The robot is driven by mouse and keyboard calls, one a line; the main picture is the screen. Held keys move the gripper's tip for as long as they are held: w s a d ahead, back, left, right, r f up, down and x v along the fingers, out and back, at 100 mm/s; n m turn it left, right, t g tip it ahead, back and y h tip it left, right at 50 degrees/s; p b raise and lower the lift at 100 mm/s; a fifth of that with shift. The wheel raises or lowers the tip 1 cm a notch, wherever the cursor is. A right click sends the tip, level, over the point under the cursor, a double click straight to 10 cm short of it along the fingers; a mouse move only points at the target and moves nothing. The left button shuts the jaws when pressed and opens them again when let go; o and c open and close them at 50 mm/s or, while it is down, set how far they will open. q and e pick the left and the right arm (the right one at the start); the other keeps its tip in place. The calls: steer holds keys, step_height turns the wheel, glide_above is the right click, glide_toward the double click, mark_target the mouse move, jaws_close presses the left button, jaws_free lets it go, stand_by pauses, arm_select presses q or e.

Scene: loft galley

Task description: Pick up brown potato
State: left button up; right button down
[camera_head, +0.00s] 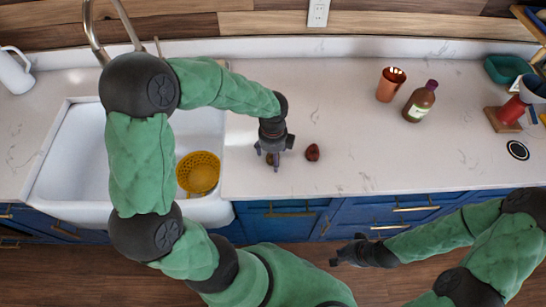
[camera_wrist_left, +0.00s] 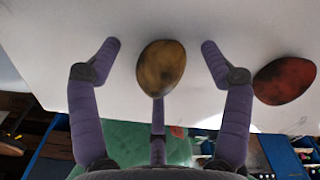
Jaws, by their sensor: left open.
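A yellow-brown potato (camera_wrist_left: 161,68) lies on the white counter, centred between the spread fingers of my left gripper (camera_wrist_left: 160,46) in the left wrist view. The fingers stand apart from it on both sides, and a third finger shows below it. In the head view my left gripper (camera_head: 271,162) points down over the counter near its front edge and mostly hides this potato. A dark red, potato-like thing (camera_head: 312,152) lies just to the right, outside the fingers; it also shows in the left wrist view (camera_wrist_left: 285,80). My right gripper (camera_head: 345,252) is away from the counter, over the floor.
A white sink (camera_head: 75,160) with a yellow colander (camera_head: 198,172) is at the left. A copper cup (camera_head: 391,84) and a brown bottle (camera_head: 420,101) stand further back right. The counter (camera_head: 345,125) between is clear. Blue cabinets (camera_head: 360,215) are below the front edge.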

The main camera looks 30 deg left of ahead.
arm_select(q)
steer(key=c, duration=1.3)
steer(key=shift+r, duration=0.15)
steer(key=shift+c, duration=0.2)
